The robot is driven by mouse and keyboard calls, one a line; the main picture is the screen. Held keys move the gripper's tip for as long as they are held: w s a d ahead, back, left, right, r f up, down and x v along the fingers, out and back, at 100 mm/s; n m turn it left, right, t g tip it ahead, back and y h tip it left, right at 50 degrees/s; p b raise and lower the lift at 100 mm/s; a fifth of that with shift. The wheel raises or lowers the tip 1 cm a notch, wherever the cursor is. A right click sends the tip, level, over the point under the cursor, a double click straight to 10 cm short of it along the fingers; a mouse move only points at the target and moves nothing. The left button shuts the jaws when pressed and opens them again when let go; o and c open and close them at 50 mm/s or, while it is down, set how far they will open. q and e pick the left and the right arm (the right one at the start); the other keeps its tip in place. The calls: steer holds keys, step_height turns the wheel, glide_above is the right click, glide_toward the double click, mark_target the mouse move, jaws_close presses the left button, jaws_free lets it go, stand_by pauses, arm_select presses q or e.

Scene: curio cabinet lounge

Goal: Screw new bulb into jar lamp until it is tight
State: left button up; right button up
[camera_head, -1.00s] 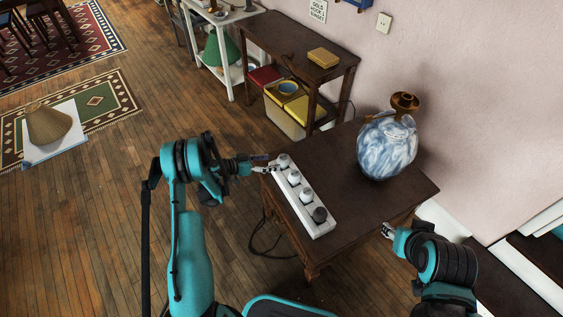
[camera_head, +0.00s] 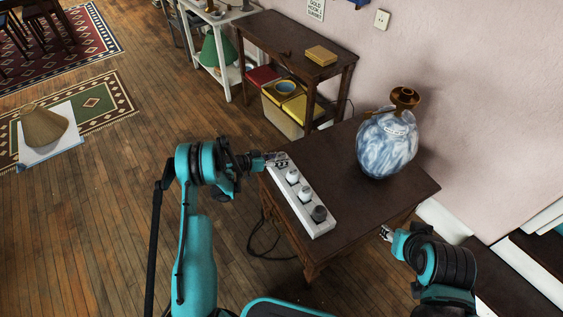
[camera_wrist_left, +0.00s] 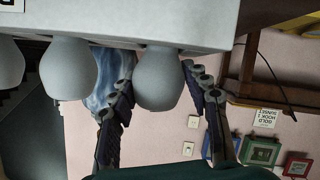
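The jar lamp (camera_head: 387,148), a round blue-and-white marbled jar with a brass-coloured neck and socket (camera_head: 405,97), stands upright on the dark table. The bulb tray (camera_head: 318,231) is a long white holder at the table's left edge. Two pale bulbs (camera_head: 292,176) and a dark grey one (camera_head: 320,213) show in it. My left gripper (camera_head: 279,160) is at the tray's far end and hides the bulb there. In the left wrist view, its fingers are spread on both sides of a pale bulb (camera_wrist_left: 160,80); contact is unclear. My right gripper (camera_head: 386,233) is small, by the table's front right edge.
The dark table (camera_head: 352,214) is clear between tray and lamp. A wall stands close behind the lamp. A side table (camera_head: 290,38) with a yellow box (camera_head: 322,56) is further back. A dark cable (camera_head: 262,243) lies on the floor left of the table.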

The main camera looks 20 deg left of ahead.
mark_target(281, 155)
arm_select(q)
steer(key=shift+r, duration=0.1)
step_height(281, 155, up, 4)
steer(key=shift+r+p, duration=0.2)
steer(key=shift+p, duration=1)
steer(key=s+d+r+p, duration=0.1)
steer(key=d+r+p, duration=0.2)
steer(key=d+r, duration=0.3)
steer(key=shift+s+d+r+p, duration=0.2)
steer(key=shift+d+p, duration=0.15)
steer(key=shift+d, duration=2.45)
steer(key=o, duration=0.3)
jaws_close()
